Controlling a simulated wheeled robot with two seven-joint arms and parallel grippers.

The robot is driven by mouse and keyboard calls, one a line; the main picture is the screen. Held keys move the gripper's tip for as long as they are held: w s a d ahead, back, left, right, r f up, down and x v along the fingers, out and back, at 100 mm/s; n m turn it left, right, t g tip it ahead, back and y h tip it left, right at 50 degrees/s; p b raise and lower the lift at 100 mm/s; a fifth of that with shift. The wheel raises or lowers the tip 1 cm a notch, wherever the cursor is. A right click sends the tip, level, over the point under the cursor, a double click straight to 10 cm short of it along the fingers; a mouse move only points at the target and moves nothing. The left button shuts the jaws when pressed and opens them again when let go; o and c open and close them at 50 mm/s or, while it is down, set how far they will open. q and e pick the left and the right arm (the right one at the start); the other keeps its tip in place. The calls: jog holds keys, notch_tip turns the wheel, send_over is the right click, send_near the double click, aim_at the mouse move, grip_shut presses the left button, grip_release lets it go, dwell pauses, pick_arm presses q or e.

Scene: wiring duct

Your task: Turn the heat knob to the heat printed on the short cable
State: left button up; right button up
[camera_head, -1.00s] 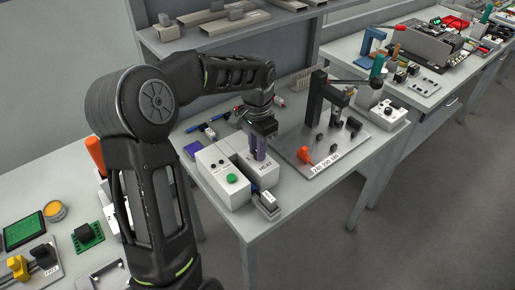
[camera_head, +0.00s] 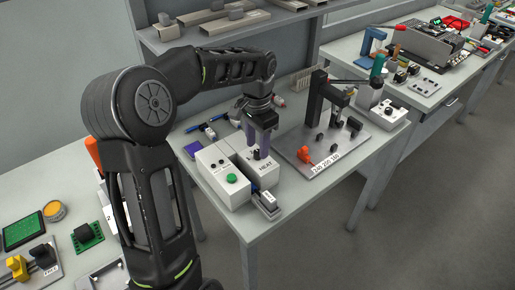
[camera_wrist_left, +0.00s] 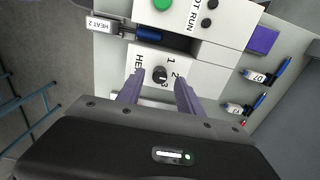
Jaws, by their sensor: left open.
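The heat knob (camera_wrist_left: 160,74) is small and black, on a white box (camera_wrist_left: 137,62) marked HEAT, with 1, 2 and 3 printed beside it. I cannot tell surely which number it points at. The box also shows in the head view (camera_head: 266,168). My left gripper (camera_wrist_left: 158,92) is open, its purple fingers on either side of the knob in the wrist picture and apart from it; it also shows in the head view (camera_head: 262,139) above the box. A short blue cable (camera_wrist_left: 148,34) lies beside the box with a white tag (camera_wrist_left: 101,25) reading HEAT 2.
A white box with a green button (camera_head: 232,178) stands beside the heat box. Blue tagged cables (camera_wrist_left: 262,77) and a purple block (camera_wrist_left: 263,40) lie nearby. A plate with an orange lever and a black press (camera_head: 305,154) stands to the right.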

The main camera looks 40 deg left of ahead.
aim_at(258, 151)
pick_arm(q)
notch_tip(258, 151, up, 6)
jog(key=shift+f+b, duration=0.1)
jog(key=shift+b, duration=0.2)
dwell(0.4)
